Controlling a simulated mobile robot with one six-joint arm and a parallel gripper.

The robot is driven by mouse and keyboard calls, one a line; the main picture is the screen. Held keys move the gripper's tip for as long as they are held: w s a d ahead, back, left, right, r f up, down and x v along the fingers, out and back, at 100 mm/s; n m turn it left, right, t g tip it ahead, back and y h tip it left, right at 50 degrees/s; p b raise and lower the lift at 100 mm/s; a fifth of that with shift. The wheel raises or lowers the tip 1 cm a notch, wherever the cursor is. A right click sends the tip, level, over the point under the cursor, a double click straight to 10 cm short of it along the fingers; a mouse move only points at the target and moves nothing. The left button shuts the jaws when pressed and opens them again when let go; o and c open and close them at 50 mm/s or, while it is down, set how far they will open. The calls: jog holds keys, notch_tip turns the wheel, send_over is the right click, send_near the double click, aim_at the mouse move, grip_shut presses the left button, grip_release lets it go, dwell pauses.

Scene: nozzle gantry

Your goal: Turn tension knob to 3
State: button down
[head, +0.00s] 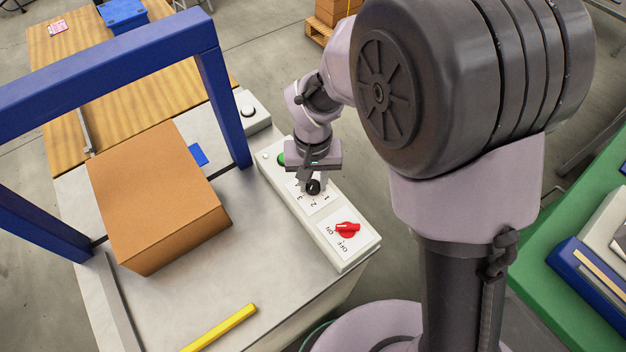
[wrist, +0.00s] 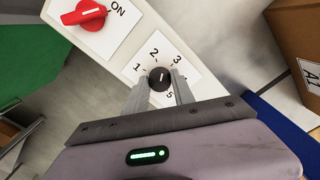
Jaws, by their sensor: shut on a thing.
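The tension knob (head: 313,187) is small, round and black, on a white dial plate of the control panel. In the wrist view the knob (wrist: 160,79) carries a short white mark that points roughly between 2 and 3. The numbers 1, 2, 3 and 5 show around it; 4 is hidden by a finger. My gripper (head: 311,180) reaches down onto the panel, and in the wrist view its fingers (wrist: 162,88) sit on either side of the knob, shut on it.
A red ON/OFF switch (head: 347,228) is on the same panel, beside the dial. A cardboard box (head: 160,195) stands under the blue gantry frame (head: 220,105). A yellow bar (head: 218,328) lies at the front.

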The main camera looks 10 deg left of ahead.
aim_at(313, 184)
jog(key=m, duration=0.5)
jog(key=shift+m+b, duration=0.4)
jog(key=shift+m, duration=0.3)
jog(key=c, duration=1.1)
grip_release()
jog(key=shift+o, duration=0.2)
jog(key=shift+r, duration=0.15)
notch_tip(313, 184, up, 17)
jog(key=p, duration=0.7)
jog(key=shift+r, duration=0.1)
